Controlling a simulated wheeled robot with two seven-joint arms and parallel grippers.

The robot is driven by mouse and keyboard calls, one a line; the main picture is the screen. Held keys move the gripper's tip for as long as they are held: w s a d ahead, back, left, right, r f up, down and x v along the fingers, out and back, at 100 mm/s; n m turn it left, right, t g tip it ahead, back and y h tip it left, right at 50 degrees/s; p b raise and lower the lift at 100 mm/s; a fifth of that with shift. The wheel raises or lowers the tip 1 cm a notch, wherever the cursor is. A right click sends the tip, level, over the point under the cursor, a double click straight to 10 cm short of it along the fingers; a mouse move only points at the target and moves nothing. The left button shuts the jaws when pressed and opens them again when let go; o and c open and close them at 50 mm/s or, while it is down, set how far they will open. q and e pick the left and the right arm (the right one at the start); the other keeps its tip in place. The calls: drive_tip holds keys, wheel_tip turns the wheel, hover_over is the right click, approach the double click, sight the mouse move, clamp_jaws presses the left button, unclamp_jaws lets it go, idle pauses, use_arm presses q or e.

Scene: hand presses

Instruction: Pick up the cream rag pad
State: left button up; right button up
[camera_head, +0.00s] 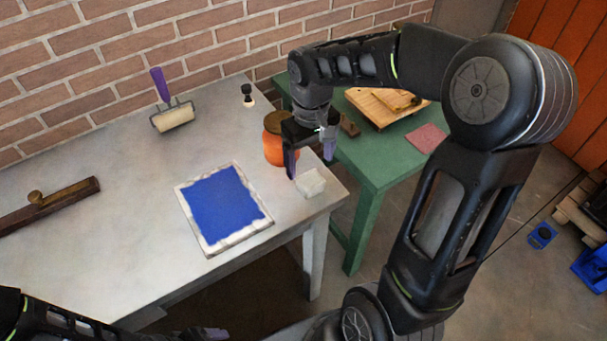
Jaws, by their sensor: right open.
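The cream rag pad (311,183) is a small pale block on the grey table (130,245), close to its right front corner. Whether a fingertip touches the pad cannot be told. My left arm shows at the lower left, and what looks like the tip of my left gripper (205,334) is at the bottom edge, mostly cut off.
An orange jar (275,148) stands right behind my right gripper. A blue-inked slab (225,205) lies left of the pad. A roller (173,115) and a wooden bar (50,205) lie farther left. A green table (385,165) holds a wooden press board (385,105) and a pink pad (427,138).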

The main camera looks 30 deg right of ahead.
sight(311, 179)
drive_tip(key=shift+s+r, duration=0.1)
drive_tip(key=shift+s, duration=0.15)
drive_tip(key=shift+w+f, duration=0.1)
drive_tip(key=shift+f, duration=1.3)
wheel_tip(311, 179, down, 5)
drive_tip(key=shift+f+p, duration=0.1)
drive_tip(key=shift+p, duration=0.65)
drive_tip(key=shift+c, duration=0.2)
drive_tip(key=c, duration=1.4)
